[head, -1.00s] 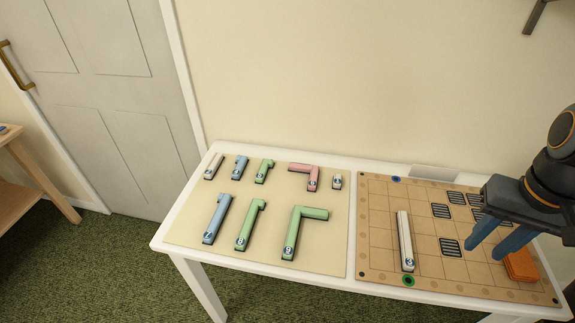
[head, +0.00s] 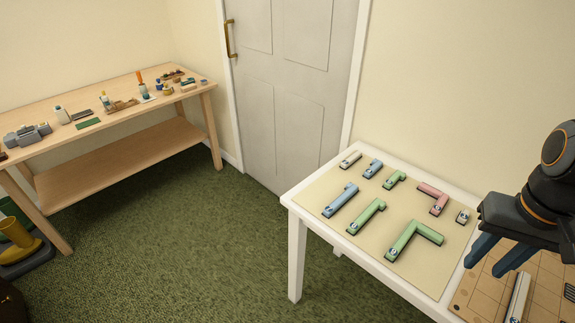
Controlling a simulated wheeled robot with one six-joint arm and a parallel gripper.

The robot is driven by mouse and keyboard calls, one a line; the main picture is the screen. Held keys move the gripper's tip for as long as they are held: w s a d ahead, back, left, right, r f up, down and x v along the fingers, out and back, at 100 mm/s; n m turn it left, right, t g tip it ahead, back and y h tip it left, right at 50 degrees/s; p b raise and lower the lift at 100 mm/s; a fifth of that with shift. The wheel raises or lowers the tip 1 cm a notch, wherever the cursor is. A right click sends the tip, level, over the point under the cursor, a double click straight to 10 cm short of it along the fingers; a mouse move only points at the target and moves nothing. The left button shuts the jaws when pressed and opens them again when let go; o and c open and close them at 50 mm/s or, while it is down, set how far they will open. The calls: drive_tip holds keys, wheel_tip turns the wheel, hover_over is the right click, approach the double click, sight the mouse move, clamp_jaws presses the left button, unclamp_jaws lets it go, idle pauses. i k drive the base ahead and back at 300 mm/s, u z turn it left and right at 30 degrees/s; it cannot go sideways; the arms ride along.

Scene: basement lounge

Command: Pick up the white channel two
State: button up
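A short white channel (head: 350,160) lies at the far left corner of the cream mat (head: 445,277) on the white table. Its number is too small to read. A smaller white piece (head: 463,216) lies at the mat's right side. A longer white channel (head: 518,297) lies on the brown grid board (head: 493,291) at the lower right, partly cut off by the frame. My gripper (head: 482,270) is at the right, its two blue fingers apart with nothing seen between them. It appears over the board, well right of the short white channel.
Blue channels (head: 341,200), green pieces (head: 404,243) and a pink piece (head: 434,199) share the mat. A wooden bench (head: 120,128) with tools stands at the left. A closed door (head: 287,95) is behind. Green carpet (head: 190,230) is open between bench and table.

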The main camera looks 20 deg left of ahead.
sight(345, 164)
drive_tip(key=u, duration=0.8)
drive_tip(key=k, duration=1.15)
drive_tip(key=u, duration=0.9)
drive_tip(key=i, duration=1.6)
drive_tip(key=z, duration=0.9)
drive_tip(key=i, duration=0.7)
drive_tip(key=z, duration=0.7)
